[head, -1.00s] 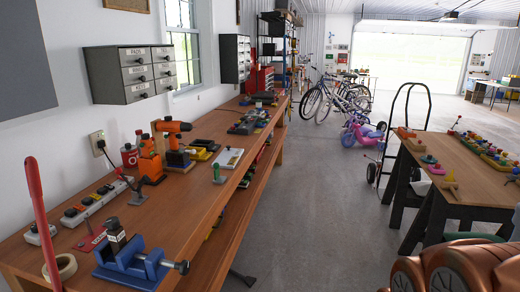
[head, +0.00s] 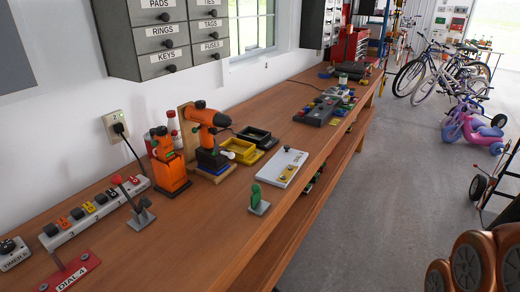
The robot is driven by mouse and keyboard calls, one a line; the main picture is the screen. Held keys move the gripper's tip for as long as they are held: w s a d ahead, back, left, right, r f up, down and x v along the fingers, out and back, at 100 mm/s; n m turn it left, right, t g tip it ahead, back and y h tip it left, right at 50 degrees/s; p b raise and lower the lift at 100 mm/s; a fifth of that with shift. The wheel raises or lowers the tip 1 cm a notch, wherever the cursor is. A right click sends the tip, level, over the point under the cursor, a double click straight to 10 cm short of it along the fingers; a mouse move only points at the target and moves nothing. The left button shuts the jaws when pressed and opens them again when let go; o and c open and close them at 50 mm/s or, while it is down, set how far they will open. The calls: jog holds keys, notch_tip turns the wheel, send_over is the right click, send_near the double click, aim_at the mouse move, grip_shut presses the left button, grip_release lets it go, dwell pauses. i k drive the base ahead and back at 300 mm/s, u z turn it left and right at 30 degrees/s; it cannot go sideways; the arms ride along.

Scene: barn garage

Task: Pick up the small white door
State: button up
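My gripper is not in view. Only copper-coloured rounded parts, which look like my arm, show at the lower right, well apart from the panel.
Left of the panel are yellow and black trays (head: 241,150), an orange drill (head: 207,118) on a stand and an orange device (head: 168,162). A grey control box (head: 315,112) sits behind. Grey drawer cabinets hang above.

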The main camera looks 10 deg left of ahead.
aim_at(271, 173)
jog(key=u, duration=0.7)
jog(key=i, duration=1.2)
jog(key=u, duration=0.65)
